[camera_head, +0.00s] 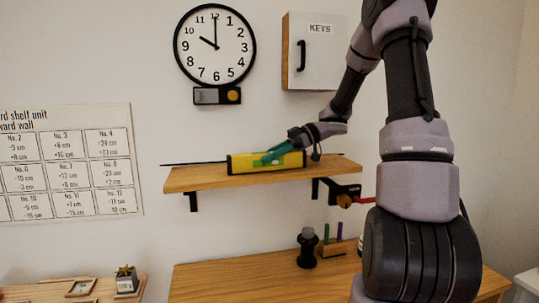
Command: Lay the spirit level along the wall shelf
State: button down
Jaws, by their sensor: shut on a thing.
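The yellow spirit level (240,164) is at the wooden wall shelf (200,180), lying roughly level along the shelf's length. Its dark underside edge appears at or just above the shelf top; I cannot tell if it is touching. My gripper (275,155), with teal fingers, reaches in from the right and is shut on the spirit level near its middle. The fingers cover part of the level's face and a green patch shows beside them. The shelf's right part is bare.
A clock (215,45) and a white key cabinet (314,55) hang above the shelf. A wooden table (225,280) below carries a dark object (307,248) and a small holder with coloured sticks (338,247). A printed chart (70,160) hangs at left.

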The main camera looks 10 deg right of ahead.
jog(key=shift+f, duration=0.1)
jog(key=shift+c, duration=2.4)
grip_release()
jog(key=v, duration=1)
jog(key=shift+d, duration=0.4)
